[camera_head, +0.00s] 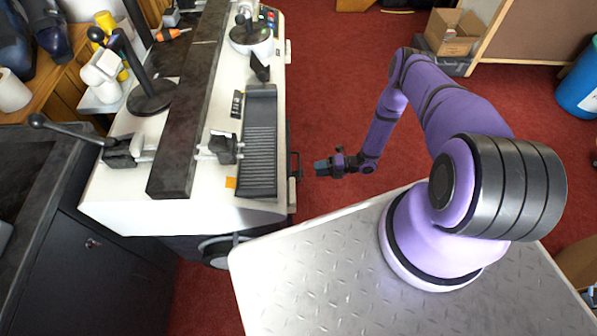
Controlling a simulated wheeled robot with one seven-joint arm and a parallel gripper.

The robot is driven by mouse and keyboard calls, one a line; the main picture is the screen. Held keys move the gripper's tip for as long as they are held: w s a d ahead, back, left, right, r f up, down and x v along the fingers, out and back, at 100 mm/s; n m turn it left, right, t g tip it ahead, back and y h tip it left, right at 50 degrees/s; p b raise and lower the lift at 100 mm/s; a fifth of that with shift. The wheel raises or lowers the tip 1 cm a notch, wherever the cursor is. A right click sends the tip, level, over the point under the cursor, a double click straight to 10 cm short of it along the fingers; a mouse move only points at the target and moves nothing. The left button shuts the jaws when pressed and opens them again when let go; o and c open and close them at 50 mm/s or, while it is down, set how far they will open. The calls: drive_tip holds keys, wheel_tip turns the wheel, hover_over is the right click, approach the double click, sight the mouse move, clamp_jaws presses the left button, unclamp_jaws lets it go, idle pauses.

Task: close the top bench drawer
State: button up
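The white bench (125,205) stands at the left of the head view. A dark bar handle (296,165) sticks out from its right side, below the top edge. The drawer fronts on that side are hidden by the steep view from above, so I cannot tell how far the top drawer is out. My gripper (320,168) is just right of the handle, pointing left at the bench, with a small visible gap between them. Its fingers are small and dark, and I cannot tell whether they are apart.
A dark ridged tray (259,140) and a long dark beam (185,110) lie on the bench top. A lever with a black knob (38,121) juts left. A cardboard box (452,33) stands far back. The red floor (335,75) beyond my gripper is clear.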

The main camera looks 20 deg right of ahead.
drive_tip(key=x, duration=0.8)
drive_tip(key=shift+a, duration=0.1)
drive_tip(key=shift+c, duration=0.2)
clamp_jaws()
